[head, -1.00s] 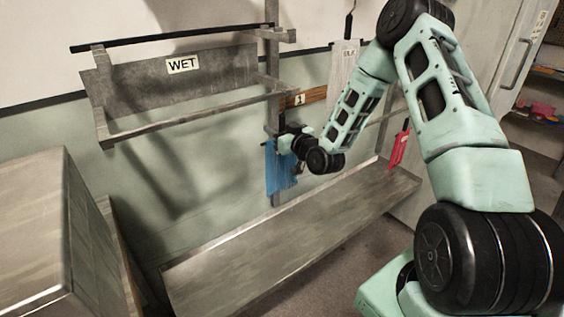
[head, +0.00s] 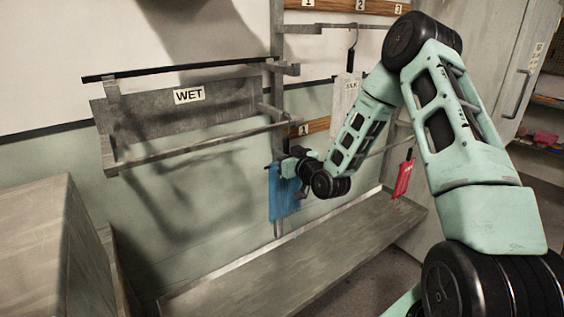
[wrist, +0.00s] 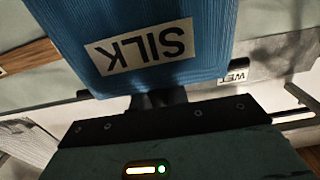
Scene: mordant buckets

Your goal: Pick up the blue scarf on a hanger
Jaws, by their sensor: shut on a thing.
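The blue scarf (head: 284,198) hangs down from my gripper (head: 281,164) in the head view, in front of the upright post below the WET rack. In the wrist view the blue ribbed cloth (wrist: 215,45) fills the upper middle, with a pale SILK label on it that reads upside down. My gripper also shows in the wrist view (wrist: 158,100), shut at the cloth's edge.
The WET rack (head: 170,128) is left of my gripper. A metal bench (head: 300,262) lies below the scarf. A white cloth (head: 345,92) hangs behind my arm, and a red one (head: 403,180) hangs at right. A large box (head: 40,245) stands at front left.

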